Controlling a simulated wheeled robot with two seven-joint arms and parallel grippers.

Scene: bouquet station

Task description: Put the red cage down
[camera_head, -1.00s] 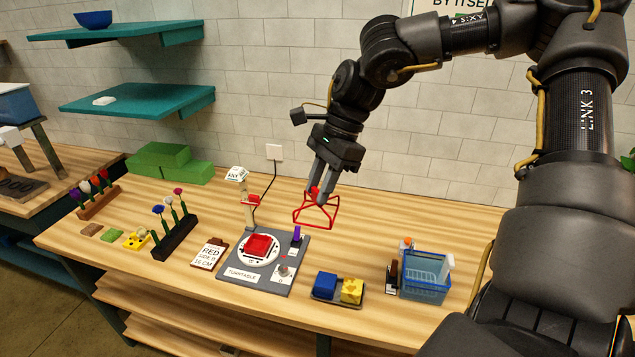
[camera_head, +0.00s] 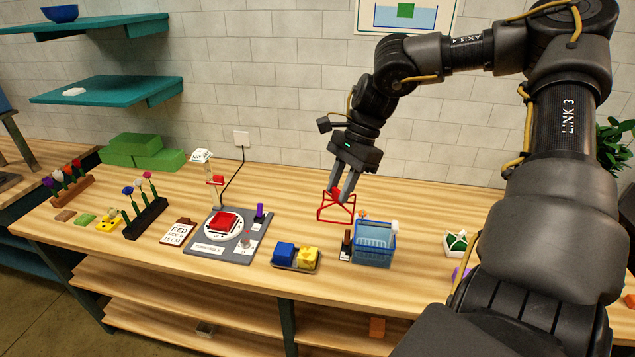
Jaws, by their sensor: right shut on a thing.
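The red cage (camera_head: 322,213) is an open wire frame. My right gripper (camera_head: 341,194) is shut on its top, over the back part of the bench behind the blue basket. The cage's lower edge looks close to the bench top, but I cannot tell whether it touches. Its right side comes close to the basket in the picture. My left gripper is not in view.
A blue basket (camera_head: 373,247) stands just in front of the cage. A grey turntable station (camera_head: 235,249) with a red block (camera_head: 223,222) is to the left. A tray with blue (camera_head: 285,252) and yellow (camera_head: 308,257) blocks sits in front. Bare wood (camera_head: 285,200) lies left of the cage.

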